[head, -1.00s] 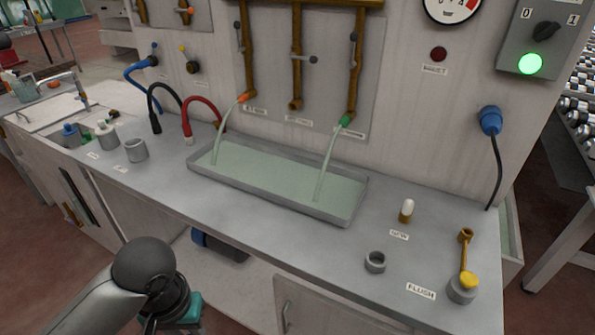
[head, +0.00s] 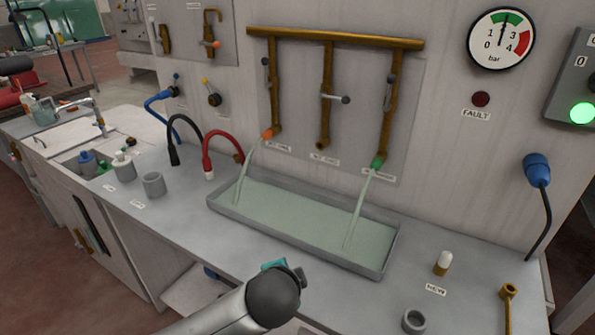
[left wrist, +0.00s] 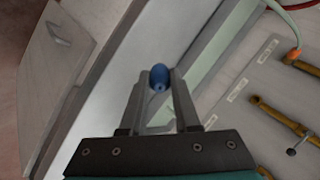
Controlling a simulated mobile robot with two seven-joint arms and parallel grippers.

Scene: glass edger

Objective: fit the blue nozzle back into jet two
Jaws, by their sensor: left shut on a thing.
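My left gripper (left wrist: 160,85) is shut on the blue nozzle (left wrist: 159,77), held between its fingertips. In the head view, my left arm reaches in at the bottom, in front of the tray; its fingers and the nozzle are hidden there. The middle brass pipe (head: 325,110) ends bare, with no coloured nozzle and no water, and its valve handle (head: 336,98) lies crosswise. The left pipe carries an orange nozzle (head: 267,134) and the right pipe a green nozzle (head: 377,164); both run water. The middle pipe also shows in the left wrist view (left wrist: 280,114), apart from the nozzle. My right gripper is out of view.
A grey tray (head: 300,250) of greenish water lies below the pipes. Red (head: 208,150) and black hoses arch at its left, near a grey cup (head: 153,184). A white-topped brass part (head: 443,262) and a grey ring (head: 413,320) stand at the right.

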